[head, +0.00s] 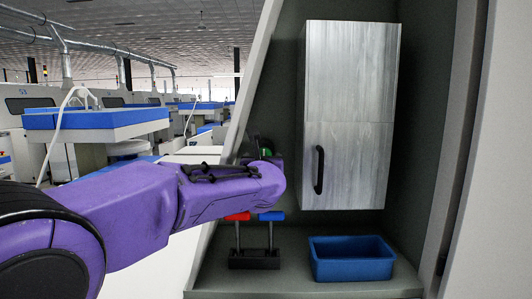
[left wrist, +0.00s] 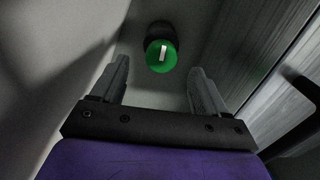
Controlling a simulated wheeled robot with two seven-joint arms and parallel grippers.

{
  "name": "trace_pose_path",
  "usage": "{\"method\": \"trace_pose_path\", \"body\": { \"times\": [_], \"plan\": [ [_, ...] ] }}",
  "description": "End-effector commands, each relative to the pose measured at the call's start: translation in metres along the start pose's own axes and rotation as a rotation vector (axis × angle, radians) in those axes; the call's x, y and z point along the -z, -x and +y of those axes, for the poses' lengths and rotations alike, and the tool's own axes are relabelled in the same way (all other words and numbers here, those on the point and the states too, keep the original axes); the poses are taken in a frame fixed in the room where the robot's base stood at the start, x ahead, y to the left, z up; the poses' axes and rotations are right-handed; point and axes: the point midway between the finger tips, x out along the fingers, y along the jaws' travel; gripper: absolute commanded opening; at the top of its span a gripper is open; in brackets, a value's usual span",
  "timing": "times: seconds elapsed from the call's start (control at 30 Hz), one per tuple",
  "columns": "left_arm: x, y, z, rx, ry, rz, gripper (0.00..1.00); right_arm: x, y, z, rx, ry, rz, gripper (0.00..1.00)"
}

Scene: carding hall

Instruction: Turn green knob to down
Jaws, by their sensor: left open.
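The green knob (left wrist: 160,57) is round with a white pointer bar and sits on the grey back wall. In the left wrist view its bar stands nearly vertical, tilted slightly. In the head view only a sliver of the green knob (head: 267,152) shows above my purple left arm. My left gripper (left wrist: 160,75) is open and empty, its two fingers apart on either side of the knob's line, with the knob a little beyond the fingertips. In the head view the gripper is mostly hidden behind my arm. My right gripper is not in view.
A grey wood-grain cabinet (head: 347,100) with a black handle (head: 319,170) hangs right of the knob. Below are a blue bin (head: 351,259) and a black stand (head: 254,259) with a red-topped lever (head: 238,217) and a blue-topped lever (head: 271,216). A slanted pale panel edge (head: 250,95) lies left.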

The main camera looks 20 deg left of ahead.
Motion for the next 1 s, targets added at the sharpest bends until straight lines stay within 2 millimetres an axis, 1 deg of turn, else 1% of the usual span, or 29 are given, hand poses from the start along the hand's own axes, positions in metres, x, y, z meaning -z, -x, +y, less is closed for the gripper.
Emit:
{"method": "trace_pose_path", "body": {
  "times": [0.03, 0.2, 0.3, 0.43, 0.67, 0.7, 0.77, 0.8, 0.83, 0.87, 1.0],
  "plan": [
    [-0.007, -0.013, -0.001, 0.000, -0.003, 0.003, 0.74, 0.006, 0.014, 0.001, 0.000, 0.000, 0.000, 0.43],
    [-0.005, -0.050, -0.002, 0.003, -0.005, 0.004, 0.74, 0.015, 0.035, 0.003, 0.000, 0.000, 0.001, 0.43],
    [-0.004, -0.064, -0.002, 0.003, -0.004, 0.004, 0.74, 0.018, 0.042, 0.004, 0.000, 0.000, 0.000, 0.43],
    [-0.001, -0.073, -0.003, 0.004, -0.004, 0.003, 0.74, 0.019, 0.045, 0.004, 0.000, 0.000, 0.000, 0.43],
    [0.001, -0.074, -0.003, 0.005, -0.004, 0.003, 0.74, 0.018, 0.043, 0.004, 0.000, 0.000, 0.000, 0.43],
    [0.001, -0.074, -0.003, 0.005, -0.004, 0.003, 0.68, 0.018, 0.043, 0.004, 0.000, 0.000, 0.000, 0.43],
    [0.001, -0.074, -0.002, 0.005, -0.004, 0.003, 0.48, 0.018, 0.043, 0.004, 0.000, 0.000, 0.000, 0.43],
    [0.001, -0.074, -0.002, 0.005, -0.004, 0.003, 0.35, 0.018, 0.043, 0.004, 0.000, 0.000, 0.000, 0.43],
    [0.001, -0.074, -0.002, 0.005, -0.004, 0.003, 0.26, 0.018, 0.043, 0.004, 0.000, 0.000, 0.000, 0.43],
    [0.001, -0.074, -0.002, 0.005, -0.004, 0.003, 0.21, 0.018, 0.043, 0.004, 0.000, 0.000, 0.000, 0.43],
    [0.001, -0.074, -0.002, 0.005, -0.006, 0.004, 0.21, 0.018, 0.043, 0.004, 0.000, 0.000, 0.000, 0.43]
  ]
}}
